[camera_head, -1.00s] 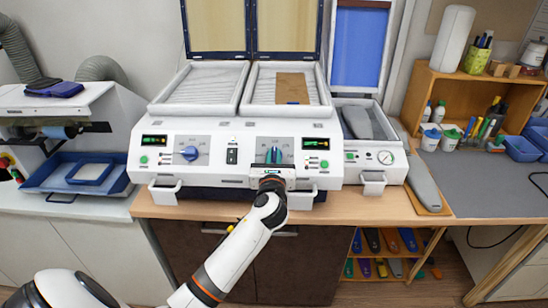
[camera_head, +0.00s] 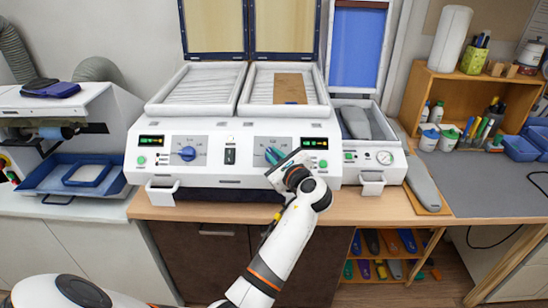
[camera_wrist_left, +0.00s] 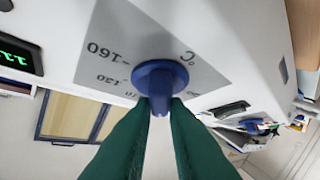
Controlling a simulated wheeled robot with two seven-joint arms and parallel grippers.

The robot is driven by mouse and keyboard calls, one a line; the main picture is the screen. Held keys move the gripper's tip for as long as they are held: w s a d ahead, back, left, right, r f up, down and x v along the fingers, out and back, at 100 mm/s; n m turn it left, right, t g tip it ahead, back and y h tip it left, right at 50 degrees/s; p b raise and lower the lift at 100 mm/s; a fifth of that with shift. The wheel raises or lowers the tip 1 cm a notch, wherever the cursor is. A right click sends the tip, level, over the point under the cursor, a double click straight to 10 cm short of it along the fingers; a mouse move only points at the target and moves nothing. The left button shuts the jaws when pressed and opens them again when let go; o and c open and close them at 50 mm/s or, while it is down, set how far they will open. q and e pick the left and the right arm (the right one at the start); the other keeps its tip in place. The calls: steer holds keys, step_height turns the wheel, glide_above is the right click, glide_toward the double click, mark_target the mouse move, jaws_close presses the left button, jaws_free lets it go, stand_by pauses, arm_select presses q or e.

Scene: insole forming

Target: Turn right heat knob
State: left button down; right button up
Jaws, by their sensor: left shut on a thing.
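The right heat knob (camera_wrist_left: 158,72) is a round blue knob with a raised grip bar, on a grey dial plate (camera_wrist_left: 110,50) printed with temperature numbers. The green fingers of my left gripper (camera_wrist_left: 160,108) are shut on its grip bar. In the head view my left gripper (camera_head: 274,155) is tilted at the right dial, and its fingers largely hide the knob. The white heating machine (camera_head: 225,182) carries this dial on its front. My right gripper is not in view.
The left heat knob (camera_head: 187,154) is on the same panel, left of a black switch (camera_head: 230,156). A green-lit display (camera_head: 314,143) is just right of the gripper. A brown sheet (camera_head: 289,88) lies on the right tray. A smaller machine (camera_head: 372,158) stands to the right.

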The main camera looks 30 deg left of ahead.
arm_select(q)
steer(key=n+g, duration=0.1)
steer(key=n, duration=0.1)
steer(key=n+g, duration=0.4)
steer(key=shift+w+d+r+n+h+p, duration=0.1)
steer(key=shift+w+r+n+h+p, duration=0.2)
steer(key=shift+p, duration=0.1)
steer(key=shift+w+n+g+h+p, duration=0.1)
steer(key=shift+n+g+h+p, duration=0.3)
steer(key=shift+n+g, duration=0.6)
steer(key=shift+w+n+g+h+p, duration=0.1)
steer(key=shift+n+g+h, duration=0.55)
steer(key=shift+n, duration=0.55)
steer(key=c, duration=1.4)
jaws_free()
steer(key=shift+c, duration=0.2)
